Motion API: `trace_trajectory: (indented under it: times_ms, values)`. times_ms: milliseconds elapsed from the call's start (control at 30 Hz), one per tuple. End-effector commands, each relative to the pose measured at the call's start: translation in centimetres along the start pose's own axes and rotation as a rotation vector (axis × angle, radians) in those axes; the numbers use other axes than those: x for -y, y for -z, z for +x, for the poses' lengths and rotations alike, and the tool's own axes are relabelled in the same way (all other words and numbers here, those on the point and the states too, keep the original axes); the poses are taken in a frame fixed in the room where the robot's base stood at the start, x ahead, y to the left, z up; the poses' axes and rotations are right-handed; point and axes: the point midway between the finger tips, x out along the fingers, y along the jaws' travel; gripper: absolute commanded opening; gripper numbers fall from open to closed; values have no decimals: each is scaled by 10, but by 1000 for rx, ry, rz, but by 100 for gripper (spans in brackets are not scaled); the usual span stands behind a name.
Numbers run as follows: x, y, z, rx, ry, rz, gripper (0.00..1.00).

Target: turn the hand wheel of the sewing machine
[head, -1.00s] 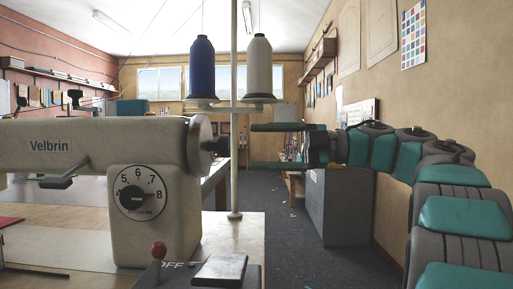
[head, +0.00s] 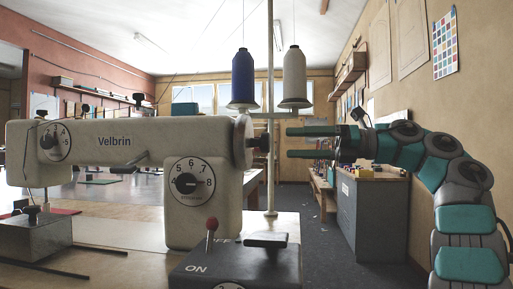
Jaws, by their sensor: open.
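The cream sewing machine (head: 130,135), marked Velbrin, stands on the table at left and centre in the head view. Its hand wheel (head: 241,142) is a pale disc at the right end of the arm, with a dark knob (head: 262,143) sticking out to the right. My gripper (head: 290,143) comes in from the right. Its two teal fingers are open, one above the other, and point left at the wheel. The fingertips are just right of the knob in the picture, with nothing seen between them. Whether they touch anything cannot be told.
A thread stand (head: 270,190) rises behind the wheel, bearing a blue spool (head: 242,80) and a white spool (head: 294,78). A switch box (head: 240,266) with a red-knobbed lever (head: 211,225) is in front. A grey cabinet (head: 370,215) stands at right behind my arm.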

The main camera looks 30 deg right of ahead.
Motion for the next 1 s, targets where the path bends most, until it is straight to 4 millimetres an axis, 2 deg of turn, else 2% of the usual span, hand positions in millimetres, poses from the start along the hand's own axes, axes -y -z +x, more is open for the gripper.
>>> trace_trajectory:
  times_ms: [167,533,867,1000]
  values:
    - [1,1,17,0,1,3,85]
    - [1,0,70,-1,1,5,85]
    - [0,0,75,1,0,6,84]
    - [0,0,75,1,0,6,68]
